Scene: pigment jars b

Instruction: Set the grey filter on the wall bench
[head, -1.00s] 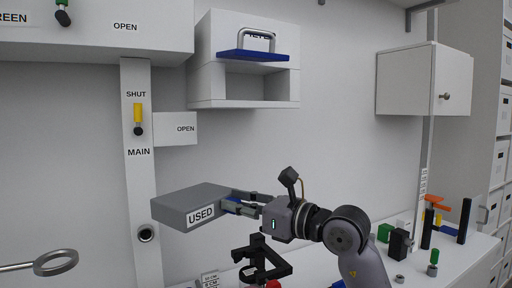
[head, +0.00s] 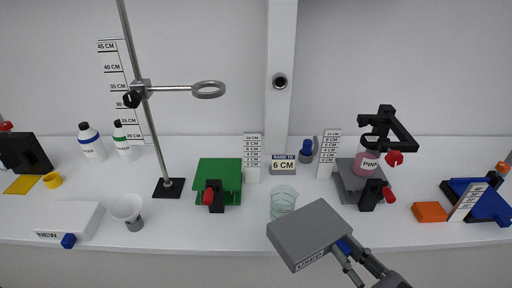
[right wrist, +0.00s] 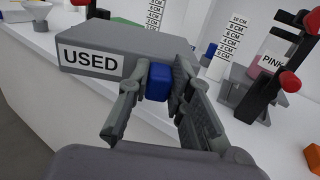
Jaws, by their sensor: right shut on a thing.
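The grey filter (head: 311,232) is a flat grey box labelled USED, with a blue tab. My right gripper (head: 348,252) is shut on the blue tab and holds the box in front of the bench's front edge, in the lower middle of the head view. In the right wrist view the filter (right wrist: 130,45) shows beyond the fingers (right wrist: 158,85), which clasp the blue tab from both sides. The wall bench (head: 90,205) is the long white top along the wall. My left gripper is not in view.
A glass beaker (head: 283,200) stands on the bench just behind the filter. A green stand (head: 218,178) and a grey jack with a pink jar (head: 367,162) flank it. A white NEW box (head: 70,220) and funnel (head: 127,208) stand at left; an orange block (head: 429,212) lies at right.

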